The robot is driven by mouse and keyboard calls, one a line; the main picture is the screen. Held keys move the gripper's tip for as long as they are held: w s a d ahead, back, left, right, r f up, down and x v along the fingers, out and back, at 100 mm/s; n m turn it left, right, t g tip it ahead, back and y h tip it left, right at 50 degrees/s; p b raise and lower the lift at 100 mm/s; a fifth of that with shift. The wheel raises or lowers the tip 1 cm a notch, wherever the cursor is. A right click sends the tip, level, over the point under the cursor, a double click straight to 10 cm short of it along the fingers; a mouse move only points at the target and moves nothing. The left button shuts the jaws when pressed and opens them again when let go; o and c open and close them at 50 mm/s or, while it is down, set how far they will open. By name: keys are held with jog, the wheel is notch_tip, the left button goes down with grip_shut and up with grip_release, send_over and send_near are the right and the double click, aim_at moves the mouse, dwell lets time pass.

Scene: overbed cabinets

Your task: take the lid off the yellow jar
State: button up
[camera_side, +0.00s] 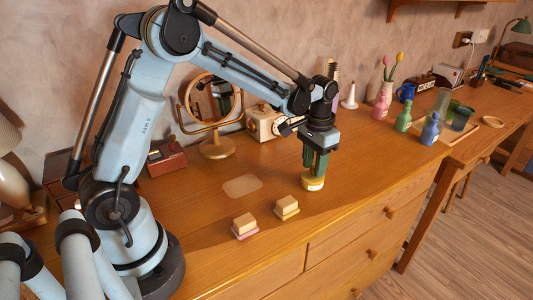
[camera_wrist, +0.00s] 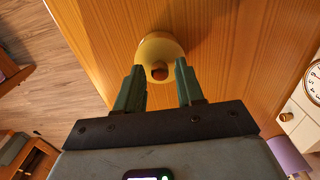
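The yellow jar (camera_side: 313,182) stands on the wooden desktop near its front edge. The fingers hide the jar's top in the side view; contact with the lid cannot be told.
A round mirror (camera_side: 216,148) and a cream clock box (camera_side: 263,122) stand behind. Green (camera_side: 404,117) and blue (camera_side: 430,130) vases stand right. The desktop between is clear.

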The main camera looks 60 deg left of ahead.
grip_shut()
jog(key=shift+r, duration=0.1)
